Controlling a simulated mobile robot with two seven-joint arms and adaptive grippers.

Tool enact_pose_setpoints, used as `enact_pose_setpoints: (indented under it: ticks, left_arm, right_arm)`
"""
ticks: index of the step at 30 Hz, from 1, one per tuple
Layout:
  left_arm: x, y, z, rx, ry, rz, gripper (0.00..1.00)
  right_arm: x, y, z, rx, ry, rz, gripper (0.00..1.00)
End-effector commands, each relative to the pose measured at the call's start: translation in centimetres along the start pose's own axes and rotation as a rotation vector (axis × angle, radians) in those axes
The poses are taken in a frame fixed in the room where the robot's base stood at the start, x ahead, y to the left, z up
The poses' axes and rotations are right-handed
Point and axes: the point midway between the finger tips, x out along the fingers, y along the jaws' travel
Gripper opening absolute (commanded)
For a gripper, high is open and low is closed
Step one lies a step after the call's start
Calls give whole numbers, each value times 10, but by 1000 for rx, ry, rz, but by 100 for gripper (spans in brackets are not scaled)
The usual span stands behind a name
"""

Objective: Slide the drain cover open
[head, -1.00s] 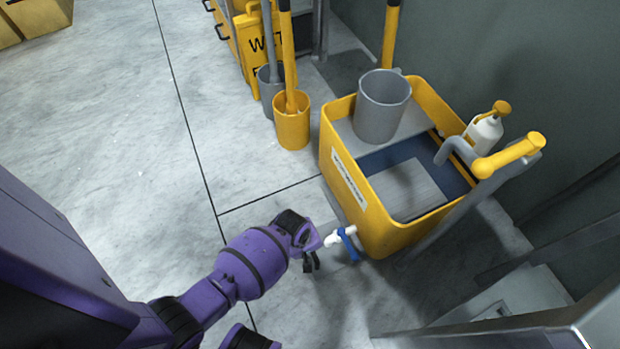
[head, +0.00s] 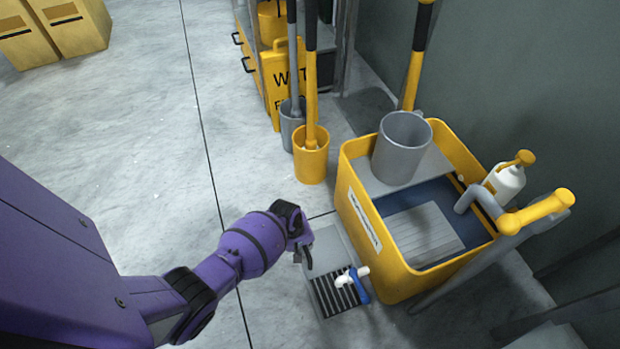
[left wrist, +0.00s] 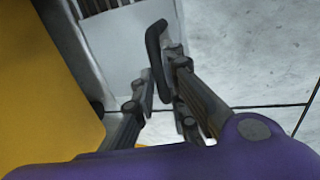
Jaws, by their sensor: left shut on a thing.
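The drain cover is a flat light grey plate (head: 335,249) on the floor beside the yellow sink tub. It lies past a slotted drain grate (head: 335,298), whose dark slots show in the head view. In the left wrist view the plate (left wrist: 122,38) carries a dark upright handle (left wrist: 153,55), and a corner of the slotted part shows at the top. My left gripper (head: 305,256) is low at the plate's left side. My right gripper is in neither view.
The yellow tub (head: 368,250) stands close at the right. A yellow bucket (head: 311,165) with a long-handled tool stands beyond the plate.

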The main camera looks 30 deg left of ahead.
Motion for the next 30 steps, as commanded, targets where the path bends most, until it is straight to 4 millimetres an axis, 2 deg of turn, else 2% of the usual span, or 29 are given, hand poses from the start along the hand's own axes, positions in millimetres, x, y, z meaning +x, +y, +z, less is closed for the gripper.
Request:
enact_pose_setpoints:
  ticks: [5,17,18,21,30]
  left_arm:
    - [0,2,-11,-2,2,4,0]
    - [0,2,-12,-3,1,5,0]
    - [0,2,-12,-3,1,5,16]
    - [0,2,-12,-2,1,4,29]
    - [0,1,-12,-1,0,2,30]
  right_arm:
    - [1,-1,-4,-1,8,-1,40]
    - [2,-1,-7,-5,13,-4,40]
    - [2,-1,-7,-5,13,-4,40]
    - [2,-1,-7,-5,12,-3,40]
    - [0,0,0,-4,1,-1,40]
